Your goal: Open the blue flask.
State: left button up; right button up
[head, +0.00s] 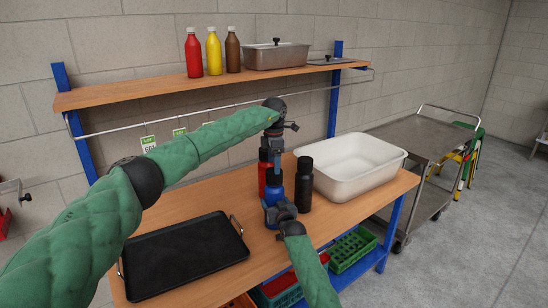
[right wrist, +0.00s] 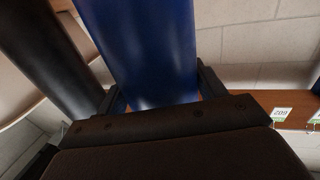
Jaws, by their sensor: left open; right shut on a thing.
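The blue flask (head: 274,188) stands upright on the wooden table between a red flask (head: 262,176) and a black flask (head: 305,184). My right gripper (head: 277,211) is shut on its lower body. The right wrist view shows the blue body (right wrist: 145,50) between the fingers (right wrist: 160,98), with the black flask (right wrist: 45,55) beside it. My left gripper (head: 273,150) points down above the blue flask, open. The flask's top is hard to tell from the dark fingers, so I cannot tell whether they touch the lid.
A white tub (head: 350,182) stands close to the right of the black flask. A black tray (head: 185,255) lies at the front left. The shelf above holds sauce bottles (head: 213,52) and a steel container (head: 275,57). A steel cart (head: 425,145) stands to the right.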

aim_at(272, 179)
pick_arm(q)
notch_tip(272, 179, down, 6)
jog(key=shift+r, duration=0.15)
jog(key=c, duration=1)
jog(key=n, duration=0.9)
jog(key=shift+n, duration=0.3)
jog(key=shift+r, duration=0.7)
jog(key=shift+r, duration=0.35)
jog(key=shift+r, duration=0.25)
